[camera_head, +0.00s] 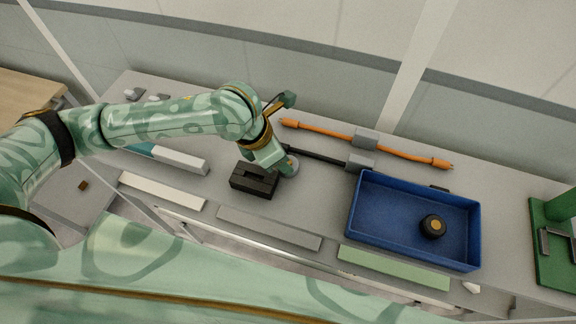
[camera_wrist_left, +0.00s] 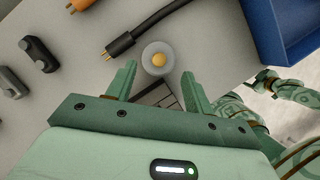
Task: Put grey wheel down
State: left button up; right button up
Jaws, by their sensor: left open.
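The grey wheel (camera_wrist_left: 158,58), with a yellow hub, is just beyond and between the fingertips of my left gripper (camera_wrist_left: 158,76) in the left wrist view. It appears to lie flat on the grey table. In the head view the grey wheel (camera_head: 292,165) is partly hidden by my left gripper (camera_head: 284,168), which points down over the table beside a black block (camera_head: 254,181). The fingers are spread apart with nothing clamped between them.
A blue tray (camera_head: 385,240) at right holds a black wheel (camera_head: 433,226). A black cable (camera_head: 318,154) and an orange cable (camera_head: 410,153) lie behind the wheel, with grey blocks on them. A green fixture (camera_head: 556,245) stands far right.

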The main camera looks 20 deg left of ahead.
aim_at(293, 162)
pick_arm(q)
jog(key=b+x, duration=0.1)
jog(key=x, duration=0.4)
jog(key=shift+a+f, duration=0.1)
jog(key=shift+f, duration=0.05)
jog(key=c, duration=0.7)
jog(key=shift+c, duration=0.2)
